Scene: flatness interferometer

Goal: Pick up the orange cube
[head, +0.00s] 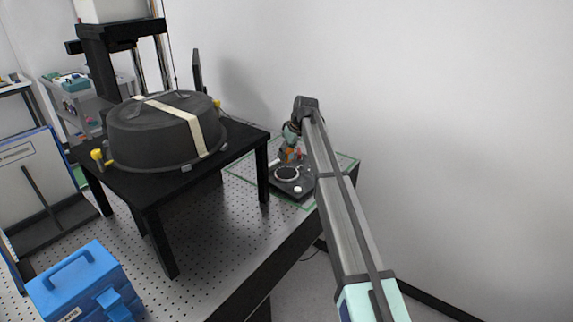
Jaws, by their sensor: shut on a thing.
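The orange cube (287,156) shows as a small orange patch at the far end of the bench, just above and behind a dark device in the picture. My gripper (291,147) is small and partly hidden by my own arm. It points down at the orange cube and is shut on it. The fingertips are too small to make out clearly, and I cannot tell whether the cube is clear of the surface below.
A dark device with a round plate (287,173) and a white knob (297,190) sits close in front of the cube. A black table (157,203) carrying a large dark drum (150,140) stands left. A blue case (75,290) is at lower left. The perforated benchtop (215,245) between is clear.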

